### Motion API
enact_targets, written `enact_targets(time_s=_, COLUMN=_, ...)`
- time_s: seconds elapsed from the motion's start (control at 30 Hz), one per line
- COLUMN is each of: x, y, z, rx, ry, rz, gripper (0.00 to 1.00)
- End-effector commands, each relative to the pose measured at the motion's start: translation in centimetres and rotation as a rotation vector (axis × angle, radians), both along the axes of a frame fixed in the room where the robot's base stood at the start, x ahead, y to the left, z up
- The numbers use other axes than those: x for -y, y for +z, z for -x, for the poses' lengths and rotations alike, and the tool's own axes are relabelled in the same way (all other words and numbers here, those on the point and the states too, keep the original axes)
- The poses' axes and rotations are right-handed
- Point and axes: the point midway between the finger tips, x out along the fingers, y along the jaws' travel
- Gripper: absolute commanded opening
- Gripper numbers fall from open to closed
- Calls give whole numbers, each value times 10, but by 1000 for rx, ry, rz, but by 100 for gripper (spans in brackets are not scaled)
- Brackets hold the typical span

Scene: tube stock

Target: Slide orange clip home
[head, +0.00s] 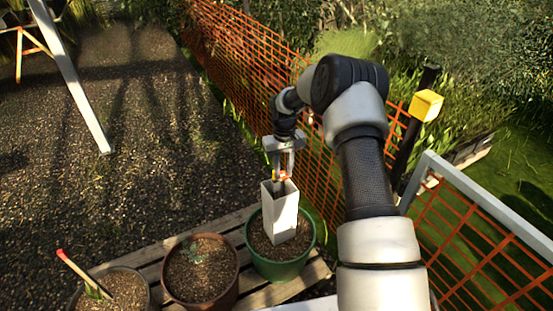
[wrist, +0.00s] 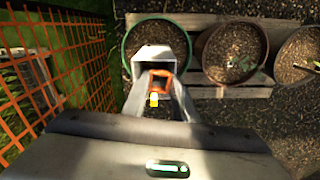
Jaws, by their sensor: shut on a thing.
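A white square tube (head: 280,212) stands slightly tilted in the soil of a green pot (head: 280,268), its open top facing up. The tube also shows in the wrist view (wrist: 156,54). The orange clip (wrist: 162,74) is a small squarish loop. My gripper (head: 281,174) points down just above the tube's top and is shut on the clip, which shows small in the head view (head: 287,175). A small yellow piece (wrist: 154,99) shows between the fingers; I cannot tell what it belongs to. The fingers hide part of the clip, and I cannot tell whether it touches the tube.
A brown pot (head: 201,290) with a small plant stands left of the green pot. A further pot (head: 112,301) holds a leaning red-tipped stick (head: 80,270). All stand on wooden slats (head: 238,222). Orange mesh fencing (head: 240,68) runs close behind. Gravel at left is open.

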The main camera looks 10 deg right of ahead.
Motion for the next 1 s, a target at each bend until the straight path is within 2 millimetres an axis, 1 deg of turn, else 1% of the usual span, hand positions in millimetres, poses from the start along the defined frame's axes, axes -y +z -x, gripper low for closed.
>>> enact_targets(time_s=0.03, x=-3, y=-9, z=-21, rx=6, ry=17, rz=-1, gripper=5)
enact_targets(time_s=0.1, x=-5, y=-5, z=-42, rx=6, ry=45, rz=1, gripper=5)
enact_targets(time_s=0.2, x=-8, y=1, z=-62, rx=3, ry=82, rz=1, gripper=5)
enact_targets(time_s=0.3, x=-10, y=8, z=-75, rx=5, ry=112, rz=1, gripper=5)
enact_targets(time_s=0.47, x=-12, y=16, z=-83, rx=2, ry=140, rz=2, gripper=5)
enact_targets(time_s=0.6, x=-12, y=14, z=-84, rx=2, ry=144, rz=2, gripper=5)
enact_targets(time_s=0.77, x=-12, y=3, z=-83, rx=1, ry=144, rz=2, gripper=5)
enact_targets(time_s=1.0, x=-12, y=-22, z=-83, rx=2, ry=143, rz=1, gripper=5)
